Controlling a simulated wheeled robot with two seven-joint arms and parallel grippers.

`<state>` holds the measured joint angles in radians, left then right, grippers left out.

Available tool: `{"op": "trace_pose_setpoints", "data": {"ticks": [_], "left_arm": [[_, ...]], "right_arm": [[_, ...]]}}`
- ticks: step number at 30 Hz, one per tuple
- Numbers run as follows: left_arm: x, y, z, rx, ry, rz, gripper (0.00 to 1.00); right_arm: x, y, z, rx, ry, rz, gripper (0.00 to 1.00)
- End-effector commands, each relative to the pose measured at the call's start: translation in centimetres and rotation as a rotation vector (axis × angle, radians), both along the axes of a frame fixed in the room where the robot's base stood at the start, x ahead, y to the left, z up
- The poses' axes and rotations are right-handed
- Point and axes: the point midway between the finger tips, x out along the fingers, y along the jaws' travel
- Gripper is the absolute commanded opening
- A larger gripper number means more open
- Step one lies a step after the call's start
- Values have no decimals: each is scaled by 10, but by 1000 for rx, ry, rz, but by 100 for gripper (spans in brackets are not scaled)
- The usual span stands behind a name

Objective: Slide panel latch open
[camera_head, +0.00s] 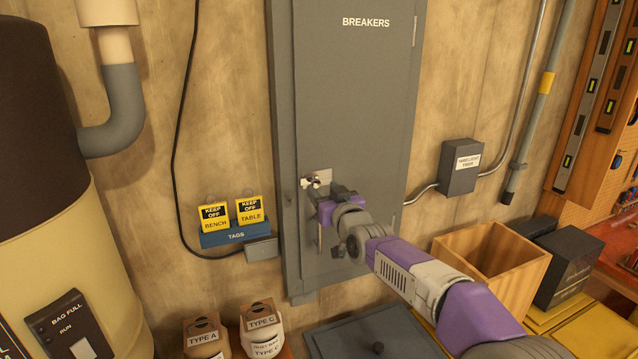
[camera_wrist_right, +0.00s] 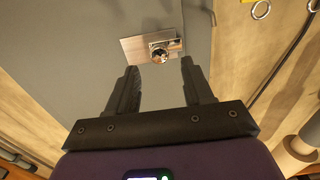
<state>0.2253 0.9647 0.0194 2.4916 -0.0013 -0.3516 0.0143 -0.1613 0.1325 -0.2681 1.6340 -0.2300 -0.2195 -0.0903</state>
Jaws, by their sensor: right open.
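The grey breaker panel (camera_head: 354,95) is on the wall, marked BREAKERS, and its door looks shut. Its latch (camera_head: 314,180) is a small silvery plate with a knob near the door's lower left edge. In the wrist view the latch (camera_wrist_right: 152,48) shows its round knob just beyond and between my fingertips. My right gripper (camera_head: 322,198) is at the latch, just below it in the head view. In the wrist view the right gripper (camera_wrist_right: 160,68) is open, with nothing between its fingers; I cannot tell whether it touches the knob. My left gripper is not in view.
A blue TAGS holder (camera_head: 234,236) with yellow KEEP OFF tags is left of the panel. A grey timer box (camera_head: 460,167) is to the right. A wooden bin (camera_head: 490,262) stands lower right, labelled containers (camera_head: 262,325) lower left. The wall around the panel is mostly clear.

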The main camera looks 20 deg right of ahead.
Motion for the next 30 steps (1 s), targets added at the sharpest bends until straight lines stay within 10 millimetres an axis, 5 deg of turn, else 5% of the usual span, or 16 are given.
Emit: {"op": "trace_pose_setpoints", "data": {"ticks": [7, 18, 27, 30], "left_arm": [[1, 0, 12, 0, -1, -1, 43], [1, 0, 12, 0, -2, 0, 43], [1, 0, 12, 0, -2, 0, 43], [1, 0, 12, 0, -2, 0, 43]], "right_arm": [[26, -2, 0, 0, 2, 0, 51], [30, -1, 0, 2, 1, 1, 50], [30, -1, 0, 2, 1, 1, 4], [30, -1, 0, 2, 1, 1, 0]]}}
